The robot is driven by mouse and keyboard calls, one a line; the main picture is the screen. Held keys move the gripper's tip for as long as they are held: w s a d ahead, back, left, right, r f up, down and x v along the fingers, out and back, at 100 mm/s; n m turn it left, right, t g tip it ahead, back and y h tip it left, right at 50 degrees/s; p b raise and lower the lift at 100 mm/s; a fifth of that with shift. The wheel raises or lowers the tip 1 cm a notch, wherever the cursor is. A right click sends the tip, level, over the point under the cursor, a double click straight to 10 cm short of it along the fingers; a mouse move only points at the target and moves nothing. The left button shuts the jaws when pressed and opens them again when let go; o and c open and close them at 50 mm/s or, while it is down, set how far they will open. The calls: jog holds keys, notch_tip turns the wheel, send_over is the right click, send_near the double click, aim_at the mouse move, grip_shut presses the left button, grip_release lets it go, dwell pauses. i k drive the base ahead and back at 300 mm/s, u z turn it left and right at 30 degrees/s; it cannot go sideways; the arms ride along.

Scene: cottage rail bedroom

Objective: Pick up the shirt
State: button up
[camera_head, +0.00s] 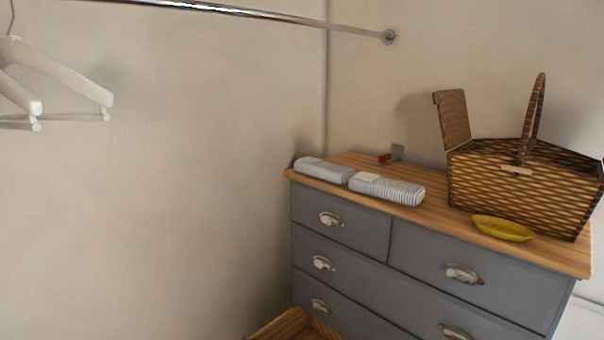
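Two folded cloth items lie side by side along the front left edge of the dresser top. One is plain light grey (324,171) at the left end. The other has grey and white stripes (387,189) and lies just right of it. Either looks like it could be a folded shirt; I cannot tell which one is the shirt. My gripper is not in view.
The grey dresser (340,238) has a wooden top (440,217). An open wicker basket (520,185) with a raised handle stands at its right, behind a yellow dish (502,229). A small red object (384,158) lies at the back. White hangers (60,75) hang at left; a rail (270,15) runs above.

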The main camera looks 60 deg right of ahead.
aim_at(315, 167)
jog(key=u, duration=0.85)
jog(key=k, duration=1.3)
jog(key=z, duration=1.2)
jog(key=i, duration=0.8)
jog(key=u, duration=0.15)
